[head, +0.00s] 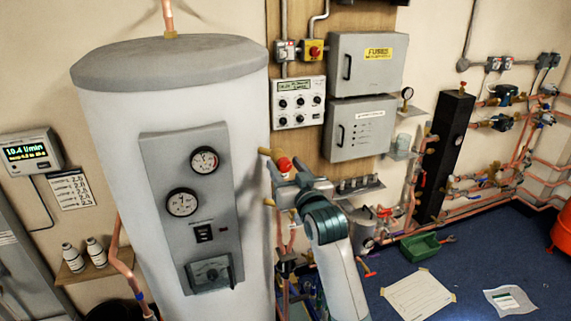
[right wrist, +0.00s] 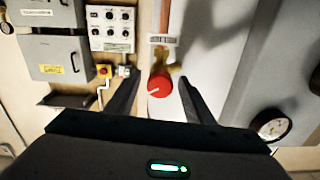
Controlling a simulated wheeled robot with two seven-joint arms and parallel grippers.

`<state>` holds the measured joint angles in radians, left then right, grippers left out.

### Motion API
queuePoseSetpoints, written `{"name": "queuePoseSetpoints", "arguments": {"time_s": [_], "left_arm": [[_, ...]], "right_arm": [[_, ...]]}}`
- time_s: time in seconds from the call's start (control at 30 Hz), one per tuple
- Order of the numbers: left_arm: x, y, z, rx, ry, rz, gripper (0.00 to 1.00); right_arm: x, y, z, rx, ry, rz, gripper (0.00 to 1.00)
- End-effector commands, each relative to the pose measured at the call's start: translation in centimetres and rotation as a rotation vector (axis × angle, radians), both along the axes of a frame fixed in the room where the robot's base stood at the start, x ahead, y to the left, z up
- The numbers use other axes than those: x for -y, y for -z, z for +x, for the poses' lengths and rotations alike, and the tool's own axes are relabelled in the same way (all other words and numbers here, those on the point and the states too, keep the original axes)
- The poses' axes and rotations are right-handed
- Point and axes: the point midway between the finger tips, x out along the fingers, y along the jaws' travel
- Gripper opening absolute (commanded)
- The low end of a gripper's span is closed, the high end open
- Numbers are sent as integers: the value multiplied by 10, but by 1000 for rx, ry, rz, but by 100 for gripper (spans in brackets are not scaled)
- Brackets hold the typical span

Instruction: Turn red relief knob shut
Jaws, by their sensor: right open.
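The red relief knob (head: 284,164) is on a brass fitting at the right side of the white tank (head: 110,150). In the right wrist view the round red knob (right wrist: 159,87) faces me and bears a short pale line. My right gripper (head: 281,172) is at the knob, hiding part of the fitting in the head view. In the right wrist view my right gripper (right wrist: 159,80) is open, with one dark finger on each side of the knob and a gap beside each. I cannot tell how deep the knob sits between the fingers. My left gripper is out of view.
Two dials (head: 182,203) sit on the tank's grey panel. Grey cabinets (head: 366,62) and a control box (head: 298,103) are on the wall behind. Copper pipes run at the right.

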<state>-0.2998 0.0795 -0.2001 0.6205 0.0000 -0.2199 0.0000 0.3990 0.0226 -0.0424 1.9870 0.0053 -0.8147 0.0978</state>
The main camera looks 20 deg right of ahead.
Motion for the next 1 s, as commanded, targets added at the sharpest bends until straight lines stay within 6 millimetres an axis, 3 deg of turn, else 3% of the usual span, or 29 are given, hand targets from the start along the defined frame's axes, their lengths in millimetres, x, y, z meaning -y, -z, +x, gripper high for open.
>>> {"name": "queuePoseSetpoints", "arguments": {"time_s": [0.3,0.47,1.0], "left_arm": [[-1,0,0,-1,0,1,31],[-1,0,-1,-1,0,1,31],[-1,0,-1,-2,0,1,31]], "right_arm": [[0,0,1,1,0,0,45],[0,0,1,1,0,0,7],[0,0,1,3,0,-89,7]]}}
